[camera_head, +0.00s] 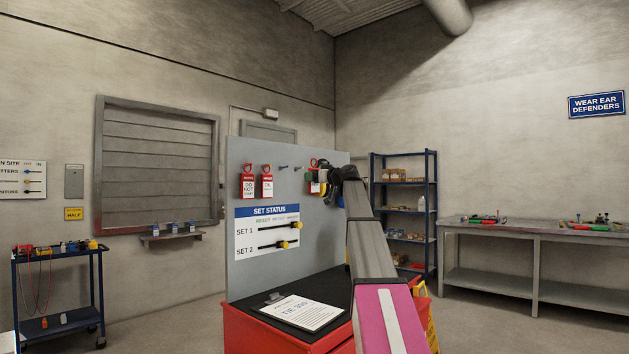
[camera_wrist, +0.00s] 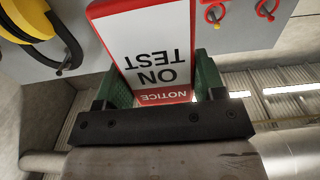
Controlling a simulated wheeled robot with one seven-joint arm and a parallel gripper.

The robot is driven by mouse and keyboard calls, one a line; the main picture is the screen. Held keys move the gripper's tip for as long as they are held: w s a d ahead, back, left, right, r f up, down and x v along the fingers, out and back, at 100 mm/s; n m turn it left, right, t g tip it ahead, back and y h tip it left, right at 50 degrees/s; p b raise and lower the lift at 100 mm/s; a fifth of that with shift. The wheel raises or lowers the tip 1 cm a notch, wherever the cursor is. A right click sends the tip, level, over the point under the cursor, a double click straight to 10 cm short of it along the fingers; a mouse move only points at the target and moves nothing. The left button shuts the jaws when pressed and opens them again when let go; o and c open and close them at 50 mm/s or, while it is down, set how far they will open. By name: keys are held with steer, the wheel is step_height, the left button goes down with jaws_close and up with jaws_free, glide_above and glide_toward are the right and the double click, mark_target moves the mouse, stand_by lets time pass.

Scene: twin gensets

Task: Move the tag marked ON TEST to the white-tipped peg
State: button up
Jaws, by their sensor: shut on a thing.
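The ON TEST tag (camera_wrist: 150,45) is white with a red border and a red NOTICE band. It appears upside down in the wrist view, between the green fingers of my gripper (camera_wrist: 163,80), which is shut on it. In the head view my gripper (camera_head: 326,178) is at the upper right of the grey board, and my arm hides much of it and the tag. Two bare pegs, a left one (camera_head: 283,168) and a right one (camera_head: 298,168), show on the board. I cannot make out a white tip on either.
Two red-looped tags, a left one (camera_head: 247,184) and a right one (camera_head: 267,186), hang on the grey board (camera_head: 250,155) left of the bare pegs. Yellow-and-black ear defenders (camera_wrist: 30,18) are close beside my gripper. A clipboard (camera_head: 300,311) lies on the red cabinet (camera_head: 262,334) below.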

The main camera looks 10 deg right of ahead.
steer(key=shift+r, duration=0.3)
steer(key=v, duration=0.8)
stand_by(1.3)
stand_by(0.3)
steer(key=a+f+m+t+h, duration=0.2)
steer(key=a+f+m+h, duration=0.15)
steer(key=f, duration=0.75)
steer(key=a+f+m+t+h, duration=0.1)
steer(key=a+f+m+h, duration=0.2)
steer(key=f, duration=0.9)
steer(key=s+a+f+h, duration=0.4)
steer(key=s+a+f, duration=0.2)
steer(key=f, duration=0.5)
steer(key=shift+s+a+f+m, duration=0.2)
steer(key=shift+s+a+m, duration=0.15)
steer(key=shift+a, duration=0.8)
